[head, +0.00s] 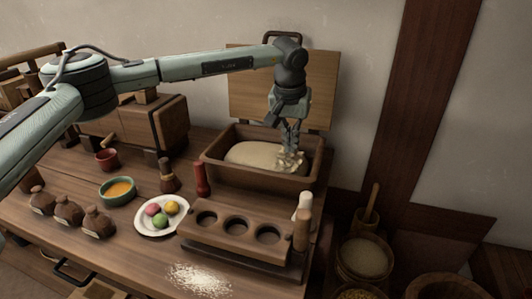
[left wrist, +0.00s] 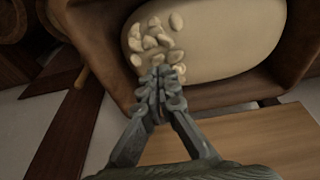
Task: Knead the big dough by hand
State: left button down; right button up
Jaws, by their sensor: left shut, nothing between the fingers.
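The big dough (head: 252,154) is a pale, smooth oval mass lying in a brown wooden trough (head: 222,177) at the back right of the table. A cluster of small pale pieces (head: 290,160) lies on its right end. My left gripper (head: 290,148) points down over that end, with its fingertips at the pieces; I cannot tell whether they touch. In the left wrist view the fingers (left wrist: 161,82) are together and empty, next to the pieces (left wrist: 155,42) and the dough (left wrist: 225,40). My right gripper is not in view.
A wooden board (head: 250,95) stands behind the trough. In front are a block with three round holes (head: 237,235), a plate with coloured balls (head: 160,212), a bowl of orange stuff (head: 118,190) and a red bottle (head: 201,180). Spilled flour (head: 200,281) lies near the front edge.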

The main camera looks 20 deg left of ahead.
aim_at(290, 157)
pick_arm(q)
jog(key=shift+f, duration=0.15)
jog(key=shift+s+b+x, duration=0.15)
jog(key=shift+b+x, duration=0.3)
jog(key=shift+x, duration=0.25)
jog(key=shift+s+b+x, duration=0.2)
jog(key=shift+b+x, duration=0.2)
jog(key=shift+x, duration=0.25)
jog(key=shift+w+p+v, duration=0.15)
jog(key=shift+p+v, duration=0.3)
jog(key=shift+v, duration=0.25)
jog(key=shift+w+p+v, duration=0.2)
jog(key=shift+p+v, duration=0.25)
jog(key=shift+v, duration=0.2)
jog(key=shift+s+b+x, duration=0.15)
jog(key=shift+b+x, duration=0.25)
jog(key=shift+x, duration=0.25)
jog(key=shift+s+b+x, duration=0.15)
jog(key=shift+b+x, duration=0.25)
jog(key=shift+x, duration=0.2)
jog(key=shift+w+p+v, duration=0.15)
jog(key=shift+p+v, duration=0.3)
jog(key=shift+v, duration=0.2)
jog(key=shift+w+p+v, duration=0.15)
jog(key=shift+p+v, duration=0.25)
jog(key=shift+v, duration=0.2)
